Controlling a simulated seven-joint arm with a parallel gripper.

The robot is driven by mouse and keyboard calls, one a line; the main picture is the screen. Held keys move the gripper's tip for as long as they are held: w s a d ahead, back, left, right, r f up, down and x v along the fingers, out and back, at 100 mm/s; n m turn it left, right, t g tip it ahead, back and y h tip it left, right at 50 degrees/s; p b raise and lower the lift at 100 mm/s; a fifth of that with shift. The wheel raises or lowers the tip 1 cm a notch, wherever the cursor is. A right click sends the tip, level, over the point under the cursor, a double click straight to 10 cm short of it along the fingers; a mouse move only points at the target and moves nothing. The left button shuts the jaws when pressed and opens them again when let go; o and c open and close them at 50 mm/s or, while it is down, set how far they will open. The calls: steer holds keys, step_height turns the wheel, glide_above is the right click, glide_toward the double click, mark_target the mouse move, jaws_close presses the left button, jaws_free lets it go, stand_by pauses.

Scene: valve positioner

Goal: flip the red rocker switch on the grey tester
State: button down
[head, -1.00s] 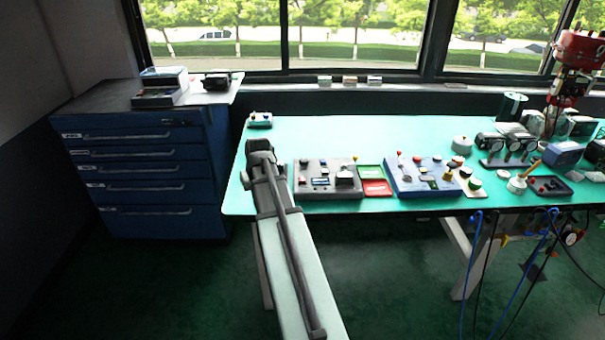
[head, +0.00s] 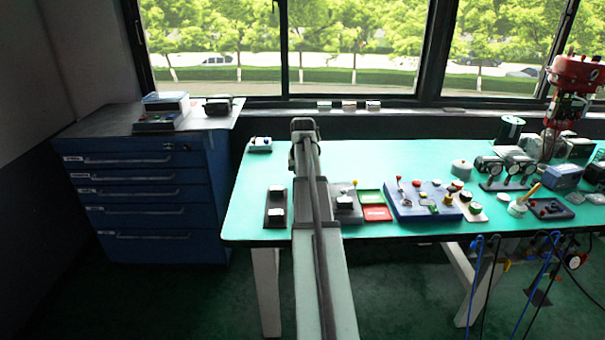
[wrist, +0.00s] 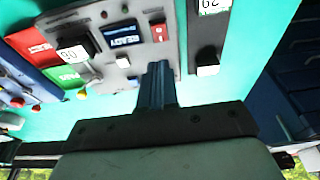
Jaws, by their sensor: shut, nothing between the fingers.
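The red rocker switch (wrist: 160,33) shows in the wrist view, set in the grey tester (wrist: 109,73) beside a dark display (wrist: 121,35). My gripper (wrist: 157,68) is shut and empty. Its fingertips appear over the tester, just below the switch in the picture, with a visible gap between; their height above the panel is unclear. In the head view my arm covers most of the tester, leaving its right part (head: 347,208) visible. The switch and my fingertips are hidden there.
A dark box with white parts (head: 276,208) stands left of the tester; it also shows in the wrist view (wrist: 206,38). Green and red trays (head: 376,213) and a blue tester (head: 424,201) lie to the right.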

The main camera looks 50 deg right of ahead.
steer(key=x, duration=0.7)
steer(key=shift+s+a+f, duration=0.3)
steer(key=shift+f, duration=0.8)
steer(key=shift+a, duration=0.1)
steer(key=shift+s+a+f+t+h, duration=0.25)
steer(key=shift+s+f+t+h, duration=0.05)
steer(key=shift+f+t+h, duration=0.15)
steer(key=shift+s+a+f, duration=0.15)
steer(key=shift+s+f, duration=0.05)
steer(key=shift+f, duration=0.05)
steer(key=shift+w, duration=0.1)
